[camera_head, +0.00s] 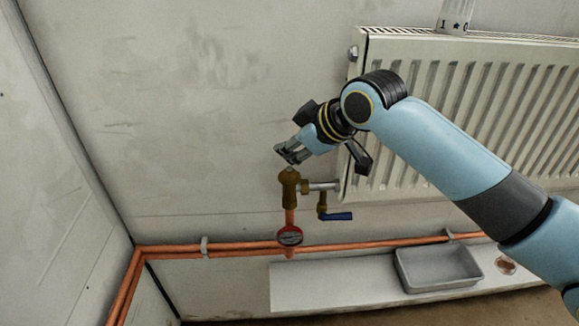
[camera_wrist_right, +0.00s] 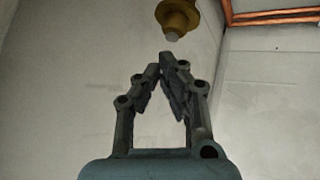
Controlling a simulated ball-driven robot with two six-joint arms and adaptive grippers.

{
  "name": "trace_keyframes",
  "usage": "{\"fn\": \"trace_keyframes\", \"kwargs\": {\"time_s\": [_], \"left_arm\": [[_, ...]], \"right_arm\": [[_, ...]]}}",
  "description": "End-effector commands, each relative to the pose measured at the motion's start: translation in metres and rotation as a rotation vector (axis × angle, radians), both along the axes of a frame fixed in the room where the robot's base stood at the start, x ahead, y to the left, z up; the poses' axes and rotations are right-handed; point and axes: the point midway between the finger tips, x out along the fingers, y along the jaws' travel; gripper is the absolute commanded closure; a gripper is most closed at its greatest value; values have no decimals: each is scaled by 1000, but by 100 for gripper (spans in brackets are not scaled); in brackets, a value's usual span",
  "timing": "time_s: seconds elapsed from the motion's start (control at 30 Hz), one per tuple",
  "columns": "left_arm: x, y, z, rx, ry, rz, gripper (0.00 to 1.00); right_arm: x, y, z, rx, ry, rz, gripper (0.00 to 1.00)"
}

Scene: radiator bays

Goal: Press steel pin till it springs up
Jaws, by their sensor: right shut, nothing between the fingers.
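The steel pin (camera_wrist_right: 172,36) shows in the right wrist view as a short pale tip on the end of the brass valve body (camera_wrist_right: 176,14). In the head view the brass valve (camera_head: 290,188) stands on a vertical copper pipe beside the radiator, and the pin at its top is small and close under my fingers. My right gripper (camera_head: 281,155) is shut and empty, just above the valve; in the wrist view its fingertips (camera_wrist_right: 161,60) meet a little short of the pin, with a visible gap. My left gripper is not in view.
The white radiator (camera_head: 480,110) stands right of the valve. Copper pipes (camera_head: 370,245) run along the wall. A grey tray (camera_head: 437,268) rests on a white shelf (camera_head: 335,285). The wall at left is clear.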

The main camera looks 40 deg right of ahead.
Motion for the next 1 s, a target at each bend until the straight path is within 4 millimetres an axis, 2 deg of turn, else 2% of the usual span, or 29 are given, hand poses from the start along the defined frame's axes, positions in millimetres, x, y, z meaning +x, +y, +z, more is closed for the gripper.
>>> {"fn": "trace_keyframes", "kwargs": {"time_s": [0.6,1.0], "left_arm": [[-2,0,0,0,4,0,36],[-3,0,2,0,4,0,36]], "right_arm": [[0,0,0,0,0,0,100],[0,0,-8,0,-1,0,100]]}}
